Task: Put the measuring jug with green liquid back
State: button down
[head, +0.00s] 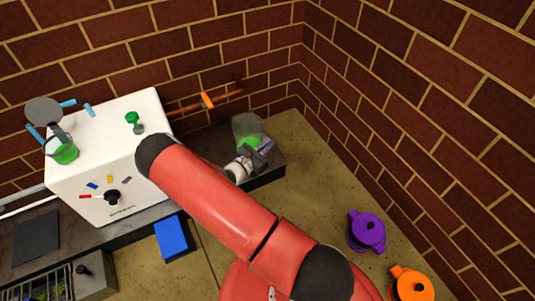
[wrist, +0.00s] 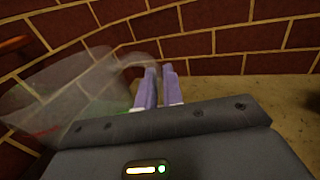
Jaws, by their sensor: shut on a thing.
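The measuring jug (head: 246,125) is clear, with bright green liquid low inside. It is at the back of the dark counter in the head view, close to the brick wall. My gripper (head: 266,147) is at its right side, with purple fingers shut on the jug. In the wrist view the fingers (wrist: 158,88) are close together at the jug's clear handle, and the transparent jug (wrist: 75,90) fills the left side. The jug looks tilted in the wrist view. Whether its base touches the counter is hard to tell.
A white box (head: 120,165) with a black knob stands left, carrying a green-topped item (head: 134,121) and a glass with green liquid (head: 65,152). An orange-handled pipe valve (head: 207,100) is on the wall. A blue block (head: 172,238), purple pot (head: 367,232) and orange pot (head: 410,284) are nearer.

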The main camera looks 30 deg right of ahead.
jog(key=shift+f+b, duration=0.4)
jog(key=shift+f, duration=1.6)
jog(key=shift+f, duration=0.2)
jog(key=c, duration=1.5)
grip_release()
jog(key=shift+c, duration=0.2)
